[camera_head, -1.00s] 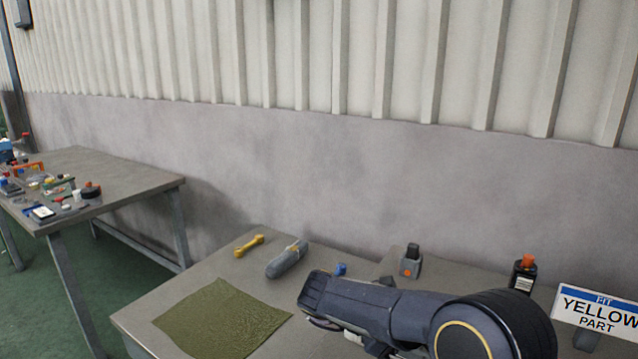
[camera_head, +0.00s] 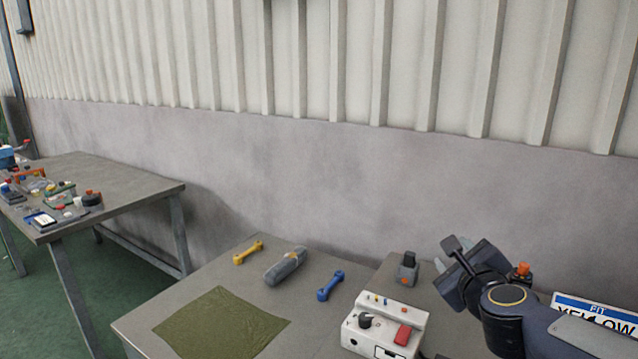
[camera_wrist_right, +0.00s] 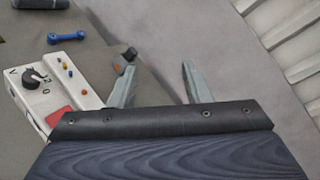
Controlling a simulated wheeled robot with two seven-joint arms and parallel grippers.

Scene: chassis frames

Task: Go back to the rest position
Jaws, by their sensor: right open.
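My right arm comes in from the right in the head view, with its gripper (camera_head: 453,257) raised over the right side of the near table. In the right wrist view the two fingers of my right gripper (camera_wrist_right: 158,85) stand well apart with nothing between them. The gripper is clear of the white box with knobs and a red switch (camera_head: 386,325), which stands on the table to its left; the box also shows in the right wrist view (camera_wrist_right: 62,85). My left gripper is in no view.
On the near table (camera_head: 190,295) lie a green cloth (camera_head: 222,322), a yellow wrench (camera_head: 248,252), a grey tool (camera_head: 286,266) and a blue wrench (camera_head: 330,286). A small grey device (camera_head: 407,268) and a sign (camera_head: 600,313) stand further right. Another cluttered table (camera_head: 120,180) is at left.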

